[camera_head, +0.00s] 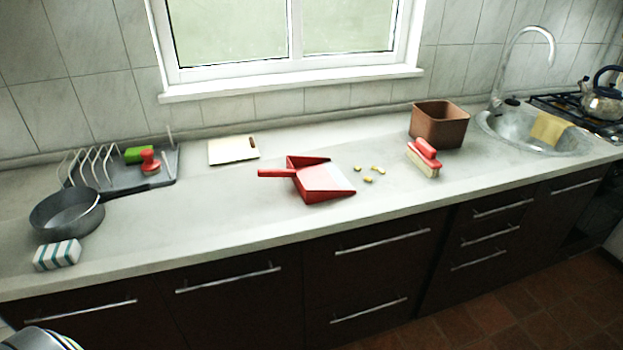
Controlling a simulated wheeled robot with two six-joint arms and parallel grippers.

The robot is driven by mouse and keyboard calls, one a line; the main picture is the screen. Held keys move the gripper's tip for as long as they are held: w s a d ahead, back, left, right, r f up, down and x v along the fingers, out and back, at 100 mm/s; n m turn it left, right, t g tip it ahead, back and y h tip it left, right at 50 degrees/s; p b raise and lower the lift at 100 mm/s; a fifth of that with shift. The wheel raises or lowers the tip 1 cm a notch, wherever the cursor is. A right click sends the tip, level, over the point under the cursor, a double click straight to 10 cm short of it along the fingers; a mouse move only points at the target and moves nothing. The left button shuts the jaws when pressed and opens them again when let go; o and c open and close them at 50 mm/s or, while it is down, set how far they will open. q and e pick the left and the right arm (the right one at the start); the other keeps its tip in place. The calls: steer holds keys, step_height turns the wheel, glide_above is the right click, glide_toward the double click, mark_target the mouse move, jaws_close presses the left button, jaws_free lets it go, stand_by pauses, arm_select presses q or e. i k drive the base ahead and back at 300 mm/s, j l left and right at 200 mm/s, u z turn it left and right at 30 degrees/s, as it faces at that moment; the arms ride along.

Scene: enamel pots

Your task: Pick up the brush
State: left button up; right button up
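The brush (424,156) has a red handle on top and pale bristles below. It sits on the countertop right of centre, in front of a brown square container and apart from it. A red dustpan (318,183) lies to its left, with its handle pointing left. Several small yellowish bits (369,175) lie between the dustpan and the brush. Neither of my grippers shows in the head view.
A brown container (438,125) stands behind the brush, with a sink (535,137) to its right. A cutting board (233,150), a dish rack (120,178), a grey pan (66,214) and a striped sponge (57,255) are on the left. The counter's front strip is mostly clear.

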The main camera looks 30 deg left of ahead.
mark_target(423, 154)
steer(key=i+u, duration=0.2)
steer(key=u, duration=0.25)
steer(key=i+u, duration=0.2)
steer(key=u, duration=0.2)
steer(key=i+l+u, duration=0.15)
steer(key=u, duration=0.3)
steer(key=i+l+u, duration=0.2)
steer(key=i+l, duration=0.65)
steer(key=l, duration=0.15)
steer(key=k+l+z, duration=0.1)
steer(key=z, duration=0.4)
steer(key=k+l+z, duration=0.1)
steer(key=l+z, duration=0.2)
steer(key=z, duration=0.2)
